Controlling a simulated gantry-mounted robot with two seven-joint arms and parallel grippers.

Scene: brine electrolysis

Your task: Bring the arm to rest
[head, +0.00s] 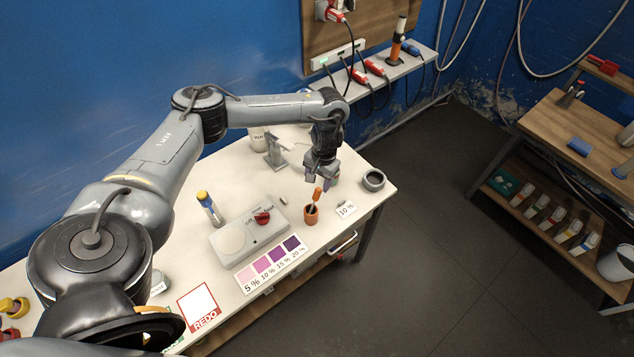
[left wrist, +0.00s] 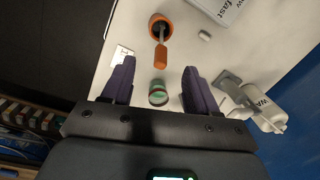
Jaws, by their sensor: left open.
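My left gripper (head: 320,183) is over the right part of the white table (head: 170,255), its fingers pointing down. It is open in the left wrist view (left wrist: 160,85), with two purple fingers apart and nothing held between them. A small green-and-brown round item (left wrist: 158,93) shows in the gap, apart from both fingers. An orange cup (head: 311,215) with an orange-handled tool (head: 317,194) in it stands just in front of the gripper; the cup also shows in the left wrist view (left wrist: 157,20). My right gripper is in neither view.
A grey ring-shaped holder (head: 373,181) stands right of the gripper. A metal stand (head: 274,155) and white bottle (head: 258,140) are behind.

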